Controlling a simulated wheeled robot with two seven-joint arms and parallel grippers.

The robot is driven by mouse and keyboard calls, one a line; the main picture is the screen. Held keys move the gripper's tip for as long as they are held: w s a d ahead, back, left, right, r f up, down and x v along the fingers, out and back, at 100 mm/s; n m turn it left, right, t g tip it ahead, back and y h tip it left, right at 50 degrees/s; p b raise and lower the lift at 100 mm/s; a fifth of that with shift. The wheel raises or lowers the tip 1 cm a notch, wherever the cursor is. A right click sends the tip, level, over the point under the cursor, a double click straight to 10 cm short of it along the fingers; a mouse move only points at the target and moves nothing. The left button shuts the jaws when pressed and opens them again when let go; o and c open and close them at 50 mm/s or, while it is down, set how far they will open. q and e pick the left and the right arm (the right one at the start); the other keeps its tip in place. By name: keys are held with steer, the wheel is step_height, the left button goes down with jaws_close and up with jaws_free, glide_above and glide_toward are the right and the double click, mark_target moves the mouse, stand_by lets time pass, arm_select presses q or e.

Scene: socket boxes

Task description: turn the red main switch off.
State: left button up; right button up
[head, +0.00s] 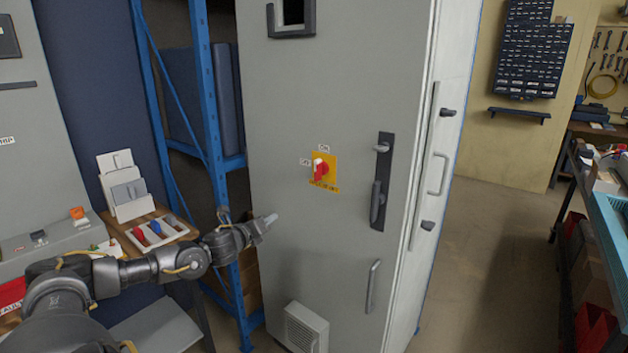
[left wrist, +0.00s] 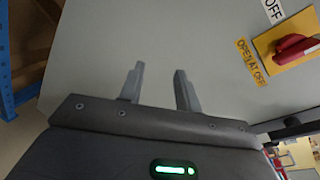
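The red main switch (head: 320,170) sits on a yellow plate (head: 329,184) on the grey cabinet door. An ON label is above it and an OFF label to its left. In the left wrist view the red switch (left wrist: 296,45) is at the top right, with the labels OFF and OPEN AT OFF beside it. My left gripper (head: 271,219) is below and left of the switch, in front of the door and apart from the switch. In the left wrist view its two fingers (left wrist: 158,85) stand apart with nothing between them. My right gripper is not in view.
The grey cabinet (head: 335,60) has a black door latch (head: 382,190) right of the switch, a lower handle (head: 373,287) and a vent box (head: 306,328). A blue rack (head: 206,90) stands at the left, beside a small table with a tray (head: 158,232). Open floor lies right.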

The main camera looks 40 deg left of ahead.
mark_target(315, 170)
arm_select(q)
steer(key=d+r+m+t+h, duration=0.1)
steer(key=d+r+m, duration=0.3)
steer(key=r, duration=0.4)
steer(key=d+r+m+t+h, duration=0.1)
steer(key=d+r+m+h, duration=0.1)
steer(key=d+r+m, duration=0.3)
step_height(315, 170, up, 3)
steer(key=shift+s+d+r+h, duration=0.2)
steer(key=shift+s+d+h, duration=0.15)
steer(key=shift+d, duration=0.6)
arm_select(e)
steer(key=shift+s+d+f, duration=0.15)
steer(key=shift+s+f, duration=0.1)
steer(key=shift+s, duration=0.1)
arm_select(q)
steer(key=shift+w+a, duration=0.1)
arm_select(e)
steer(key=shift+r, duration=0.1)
